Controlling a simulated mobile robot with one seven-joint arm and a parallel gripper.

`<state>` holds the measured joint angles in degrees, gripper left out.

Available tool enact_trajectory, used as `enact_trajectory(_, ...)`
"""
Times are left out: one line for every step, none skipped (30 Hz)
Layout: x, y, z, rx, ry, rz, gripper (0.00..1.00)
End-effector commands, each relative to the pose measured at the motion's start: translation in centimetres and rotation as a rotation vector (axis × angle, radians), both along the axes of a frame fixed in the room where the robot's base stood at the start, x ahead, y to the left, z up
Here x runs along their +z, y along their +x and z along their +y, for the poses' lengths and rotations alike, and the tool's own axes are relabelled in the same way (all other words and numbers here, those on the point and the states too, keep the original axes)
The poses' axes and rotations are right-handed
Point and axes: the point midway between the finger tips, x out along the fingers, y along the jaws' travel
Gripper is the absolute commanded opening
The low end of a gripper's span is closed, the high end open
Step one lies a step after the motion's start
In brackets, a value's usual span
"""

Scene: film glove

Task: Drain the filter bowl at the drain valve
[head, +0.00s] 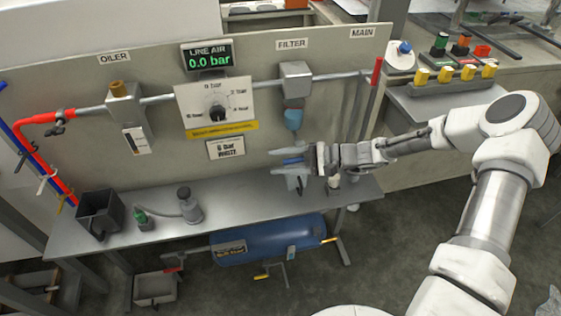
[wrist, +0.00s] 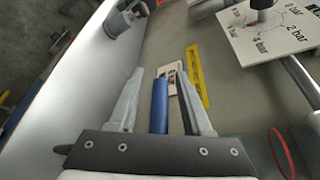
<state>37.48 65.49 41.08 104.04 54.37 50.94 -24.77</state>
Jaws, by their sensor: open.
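The filter (head: 296,84) is a grey block on the pipe under the FILTER label. Its blue translucent bowl (head: 293,119) hangs below it, upright. My gripper (head: 275,162) is just below the bowl, apart from it, with its fingers pointing left along the panel. The fingers are open. A blue rod-like piece (wrist: 160,106) lies between them in the wrist view (wrist: 161,75); I cannot tell whether it is part of my gripper or a separate thing. The drain valve cannot be made out under the bowl.
The display (head: 208,56) reads 0.0 bar, above a regulator dial plate (head: 216,104). A black bin (head: 98,212), a green-capped item (head: 142,217) and a grey container (head: 187,205) stand on the bench's left part. A blue tank (head: 265,240) lies below. The bench middle (head: 240,194) is clear.

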Motion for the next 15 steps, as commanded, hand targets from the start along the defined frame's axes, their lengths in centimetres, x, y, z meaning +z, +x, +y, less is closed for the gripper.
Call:
enact_trajectory(0.0,0.0,-0.01,0.0,0.0,0.0,0.49)
enact_trajectory(0.0,0.0,-0.01,0.0,0.0,0.0,0.49)
enact_trajectory(0.0,0.0,-0.02,0.0,0.0,0.0,0.48)
enact_trajectory(0.0,-0.01,-0.02,0.0,0.0,0.0,0.42)
enact_trajectory(0.0,-0.01,-0.03,0.0,0.0,0.0,0.37)
enact_trajectory(0.0,-0.01,-0.03,0.0,0.0,0.0,0.3)
enact_trajectory(0.0,0.0,-0.04,0.0,0.0,0.0,0.24)
enact_trajectory(0.0,0.0,-0.04,0.0,0.0,0.0,0.19)
enact_trajectory(0.0,0.0,-0.04,0.0,0.0,0.0,0.12)
enact_trajectory(0.0,0.0,-0.05,0.0,0.0,0.0,0.06)
enact_trajectory(0.0,0.0,-0.05,0.0,0.0,0.0,0.01)
enact_trajectory(0.0,0.0,-0.05,0.0,0.0,0.0,0.0)
enact_trajectory(0.0,0.01,-0.06,0.0,0.0,0.0,0.0)
enact_trajectory(0.0,0.01,-0.06,0.0,0.0,0.0,0.0)
enact_trajectory(0.0,0.01,-0.06,0.0,0.0,0.0,0.0)
